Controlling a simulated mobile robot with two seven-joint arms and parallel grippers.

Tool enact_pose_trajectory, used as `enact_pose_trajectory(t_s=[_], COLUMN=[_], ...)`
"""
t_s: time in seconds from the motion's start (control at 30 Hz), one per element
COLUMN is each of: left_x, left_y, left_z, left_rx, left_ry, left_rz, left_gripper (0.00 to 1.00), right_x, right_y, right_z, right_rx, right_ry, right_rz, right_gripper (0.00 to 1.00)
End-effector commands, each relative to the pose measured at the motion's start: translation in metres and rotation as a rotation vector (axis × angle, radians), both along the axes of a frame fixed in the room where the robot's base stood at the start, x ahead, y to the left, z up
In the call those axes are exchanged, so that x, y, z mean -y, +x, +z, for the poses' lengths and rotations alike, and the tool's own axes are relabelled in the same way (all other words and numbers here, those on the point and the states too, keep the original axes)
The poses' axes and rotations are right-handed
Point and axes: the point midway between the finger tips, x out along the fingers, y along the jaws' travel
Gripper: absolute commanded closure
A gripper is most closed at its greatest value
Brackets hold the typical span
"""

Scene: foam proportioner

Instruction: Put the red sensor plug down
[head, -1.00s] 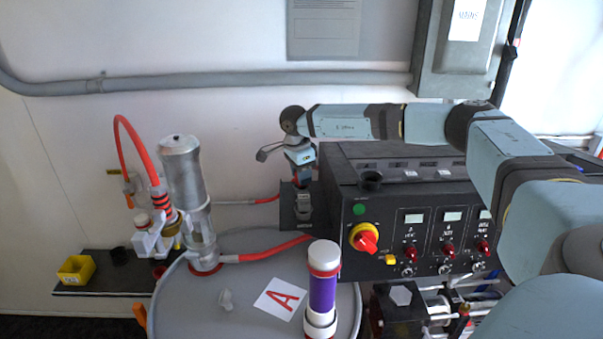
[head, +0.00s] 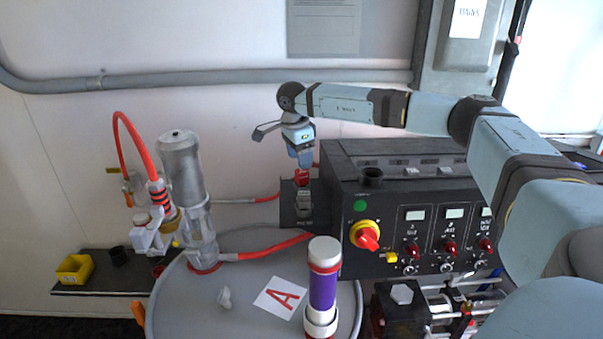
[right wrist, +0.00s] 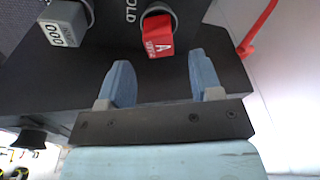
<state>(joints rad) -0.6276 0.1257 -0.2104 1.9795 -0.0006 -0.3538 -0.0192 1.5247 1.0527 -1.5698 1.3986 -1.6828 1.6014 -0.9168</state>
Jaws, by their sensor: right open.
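The red sensor plug (head: 301,177) sits at the black holder plate (head: 287,203) on the left side of the control box. In the right wrist view the plug (right wrist: 158,36) shows a white letter A and sits in a round socket beside the lettering "OLD". My right gripper (head: 305,163) is open just above the plug. In the right wrist view its two blue fingers (right wrist: 163,78) are spread and empty, with the plug beyond the gap between them. My left gripper is not in view.
A grey plug (right wrist: 62,27) marked 000 stands next to the red one. The black control box (head: 400,220) is close on the right. A red hose (head: 270,248) runs nearby.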

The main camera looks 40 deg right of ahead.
Motion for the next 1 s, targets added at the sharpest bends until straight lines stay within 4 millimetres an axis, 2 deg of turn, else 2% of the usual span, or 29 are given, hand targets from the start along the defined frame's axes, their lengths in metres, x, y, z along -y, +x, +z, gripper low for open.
enact_pose_trajectory(t_s=[0.03, 0.2, 0.4, 0.57, 1.0], left_x=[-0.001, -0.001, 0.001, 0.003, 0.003], left_y=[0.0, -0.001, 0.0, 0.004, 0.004], left_z=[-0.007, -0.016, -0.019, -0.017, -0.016], left_rx=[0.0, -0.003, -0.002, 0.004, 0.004], left_ry=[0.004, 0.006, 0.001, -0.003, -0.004], left_rz=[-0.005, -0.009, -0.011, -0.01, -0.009], left_gripper=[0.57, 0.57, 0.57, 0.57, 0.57], right_x=[-0.002, -0.005, -0.008, -0.008, -0.008], right_y=[0.001, 0.002, 0.003, 0.003, 0.003], right_z=[0.008, 0.042, 0.066, 0.071, 0.071], right_rx=[0.003, 0.002, 0.0, 0.0, -0.001], right_ry=[0.001, 0.0, 0.0, 0.0, 0.0], right_rz=[0.0, 0.0, 0.0, 0.0, 0.001], right_gripper=[0.41, 0.41, 0.41, 0.41, 0.41])
